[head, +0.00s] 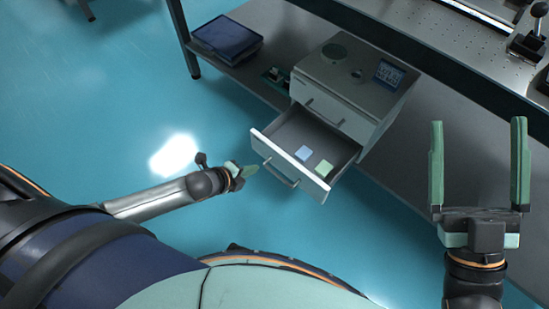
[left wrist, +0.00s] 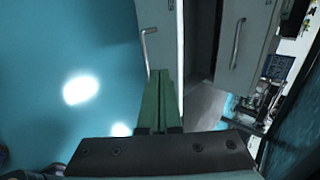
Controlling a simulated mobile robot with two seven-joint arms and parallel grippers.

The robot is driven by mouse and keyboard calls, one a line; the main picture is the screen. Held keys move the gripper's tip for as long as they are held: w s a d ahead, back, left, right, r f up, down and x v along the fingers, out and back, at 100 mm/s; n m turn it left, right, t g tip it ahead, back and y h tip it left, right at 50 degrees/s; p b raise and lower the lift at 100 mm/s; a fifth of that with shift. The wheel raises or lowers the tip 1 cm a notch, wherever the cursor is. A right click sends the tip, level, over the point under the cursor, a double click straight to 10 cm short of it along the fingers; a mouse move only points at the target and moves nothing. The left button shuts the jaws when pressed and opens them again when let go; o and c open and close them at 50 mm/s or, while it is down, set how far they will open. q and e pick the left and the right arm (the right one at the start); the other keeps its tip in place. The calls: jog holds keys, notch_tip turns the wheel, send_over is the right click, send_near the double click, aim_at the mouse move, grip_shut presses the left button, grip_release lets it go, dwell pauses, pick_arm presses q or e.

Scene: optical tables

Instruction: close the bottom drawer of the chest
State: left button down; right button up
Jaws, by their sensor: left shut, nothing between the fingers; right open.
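The chest (head: 350,84) is a small white and grey two-drawer unit on the lower shelf of the table. Its bottom drawer (head: 277,144) is pulled well out, with a blue and a green square piece inside. The drawer handle (head: 281,174) is on its front; it also shows in the left wrist view (left wrist: 145,50). The top drawer is shut. My left gripper (head: 251,170) is shut and empty, close to the left part of the drawer front; I cannot tell whether it touches. In the left wrist view its fingers (left wrist: 161,78) overlap the drawer front. My right gripper (head: 478,125) is open and empty, right of the chest.
Dark blue trays (head: 227,38) lie on the shelf left of the chest, with a small green circuit board (head: 275,76) between. The perforated table top (head: 440,32) is above at the right.

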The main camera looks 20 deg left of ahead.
pick_arm(q)
jog(key=w+f+b, duration=0.1)
jog(key=w+f, duration=0.1)
jog(key=b, duration=0.4)
send_near(280, 156)
jog(key=x, duration=0.6)
jog(key=shift+s, duration=0.1)
pick_arm(e)
jog(key=s+y, duration=0.1)
jog(key=s+n+y, duration=0.2)
jog(key=y, duration=0.1)
jog(key=shift+s+a+f, duration=0.1)
jog(key=shift+a+f, duration=0.3)
